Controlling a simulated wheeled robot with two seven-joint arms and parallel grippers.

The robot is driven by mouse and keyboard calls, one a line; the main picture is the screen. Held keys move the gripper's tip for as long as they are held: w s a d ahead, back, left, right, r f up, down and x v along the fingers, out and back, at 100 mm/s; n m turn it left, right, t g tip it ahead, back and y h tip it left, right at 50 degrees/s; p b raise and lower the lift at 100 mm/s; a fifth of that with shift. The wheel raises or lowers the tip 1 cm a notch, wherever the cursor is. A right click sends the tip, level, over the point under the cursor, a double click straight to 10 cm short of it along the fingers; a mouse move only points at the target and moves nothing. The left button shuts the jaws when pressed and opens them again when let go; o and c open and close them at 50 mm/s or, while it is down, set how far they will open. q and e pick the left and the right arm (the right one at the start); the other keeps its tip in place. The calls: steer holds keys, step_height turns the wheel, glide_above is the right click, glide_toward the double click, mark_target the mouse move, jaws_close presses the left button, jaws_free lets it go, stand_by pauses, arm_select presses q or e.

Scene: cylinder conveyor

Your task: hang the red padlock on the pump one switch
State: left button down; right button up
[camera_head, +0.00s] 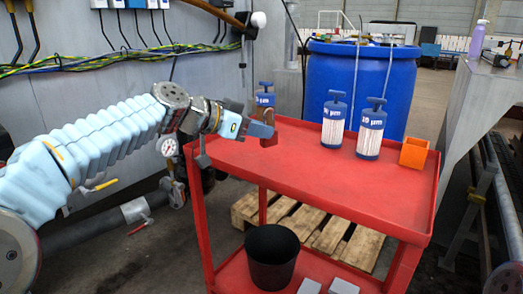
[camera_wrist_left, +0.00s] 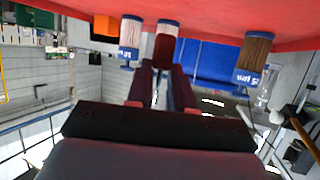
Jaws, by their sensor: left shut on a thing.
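My left gripper (camera_head: 262,130) is over the back left part of the red cart's top, its arm coming in from the left. It is shut on a small dark red block, which I take for the red padlock (camera_wrist_left: 167,47); it shows between the fingertips in the wrist view. In the head view the padlock (camera_head: 269,140) is small and partly covered by the fingers, and its shackle cannot be made out. Blue and white boxes (camera_head: 136,4) with black cables sit on the wall at the top left. I cannot tell whether the pump one switch is among them. My right gripper is not in view.
The red cart (camera_head: 340,190) carries two white filter cartridges (camera_head: 333,120) (camera_head: 371,130), a brown one (camera_head: 264,98) and an orange box (camera_head: 413,152). A blue drum (camera_head: 385,75) stands behind. A black bucket (camera_head: 271,257) is on the lower shelf. The cart's front top is clear.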

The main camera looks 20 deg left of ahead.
arm_select(q)
steer(key=w+f, duration=0.2)
steer(key=shift+f, duration=0.35)
steer(key=shift+w+f+b, duration=0.2)
steer(key=shift+f+b, duration=0.05)
steer(key=shift+f, duration=0.7)
steer(key=shift+w+f+b, duration=0.2)
steer(key=shift+f, duration=0.7)
steer(key=shift+f+b, duration=0.2)
steer(key=shift+b, duration=0.1)
steer(key=c, duration=1)
jaws_free()
steer(key=shift+r, duration=0.1)
steer(key=shift+r+p, duration=0.2)
steer(key=shift+p, duration=0.15)
steer(key=b+v, duration=0.1)
steer(key=v, duration=1.1)
